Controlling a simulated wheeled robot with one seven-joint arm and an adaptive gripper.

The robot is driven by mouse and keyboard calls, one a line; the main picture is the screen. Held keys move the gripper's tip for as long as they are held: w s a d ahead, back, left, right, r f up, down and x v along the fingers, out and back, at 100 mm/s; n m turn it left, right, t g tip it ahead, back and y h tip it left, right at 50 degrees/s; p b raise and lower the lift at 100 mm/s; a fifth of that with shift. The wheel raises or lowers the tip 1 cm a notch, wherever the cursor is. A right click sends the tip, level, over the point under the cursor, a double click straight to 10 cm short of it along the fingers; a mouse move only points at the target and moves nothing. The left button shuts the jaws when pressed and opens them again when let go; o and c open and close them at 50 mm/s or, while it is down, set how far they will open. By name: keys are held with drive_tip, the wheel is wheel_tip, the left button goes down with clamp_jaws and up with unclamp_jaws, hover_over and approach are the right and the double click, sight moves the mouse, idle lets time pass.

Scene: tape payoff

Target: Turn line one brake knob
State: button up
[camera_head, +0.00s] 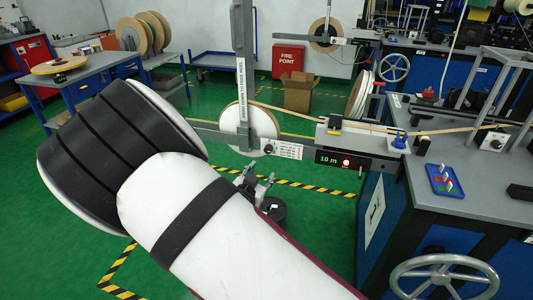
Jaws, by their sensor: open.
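The line one payoff has a white tape reel (236,121) hung on a grey horizontal bar (205,131). A small dark round knob (268,150) sits on the bar beside a white label (288,151); it looks like the brake knob, but the label is too small to read. My gripper (255,180) shows just beyond my white forearm, below the bar and the knob. Its fingers are spread, with nothing seen between them. It looks apart from the knob. Part of my wrist and the reel's lower left are hard to make out behind my arm.
Tape (300,112) runs right from the reel to a grey bench (480,180) with a "10 m" display (328,159), a blue knob (399,140), and a handwheel (443,275). A cardboard box (298,92) stands behind. Green floor (310,215) is open below the bar.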

sight(267, 151)
drive_tip(key=w+t+b, duration=0.1)
drive_tip(key=w, duration=0.3)
drive_tip(key=w+d+f+t, duration=0.1)
drive_tip(key=w, duration=0.3)
drive_tip(key=w+t+b, duration=0.1)
drive_tip(key=w, duration=0.3)
drive_tip(key=shift+w+d+f+n+b, duration=0.2)
drive_tip(key=shift+w+d+n+b, duration=0.1)
drive_tip(key=shift+n, duration=0.1)
drive_tip(key=shift+s, duration=0.1)
clamp_jaws()
